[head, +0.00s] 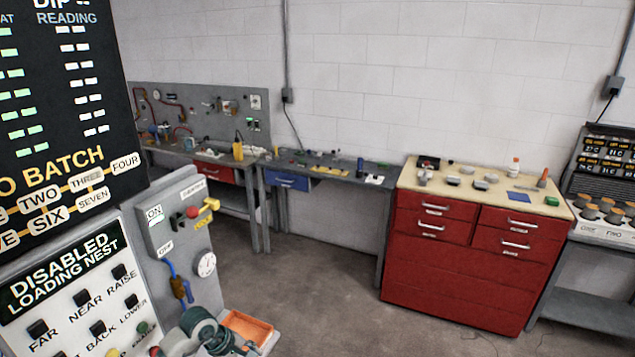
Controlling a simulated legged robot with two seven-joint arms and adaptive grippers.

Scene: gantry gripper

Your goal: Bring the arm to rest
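A grey arm part with teal caps (196,330) shows at the bottom edge, left of centre, and looks like the end of my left arm. The dark part at its right end looks like my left gripper (230,344). It is small and cut by the frame edge, so I cannot tell whether it is open or holds anything. It appears in front of or beside an orange tray (248,327); I cannot tell if they touch. My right arm and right gripper are out of view.
A "DISABLED LOADING NEST" button panel (85,292) and grey switch box (180,232) with red-yellow handle stand close at left. A dark display board (70,110) rises above. Workbenches and a red drawer cabinet (465,268) line the wall. The middle floor is clear.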

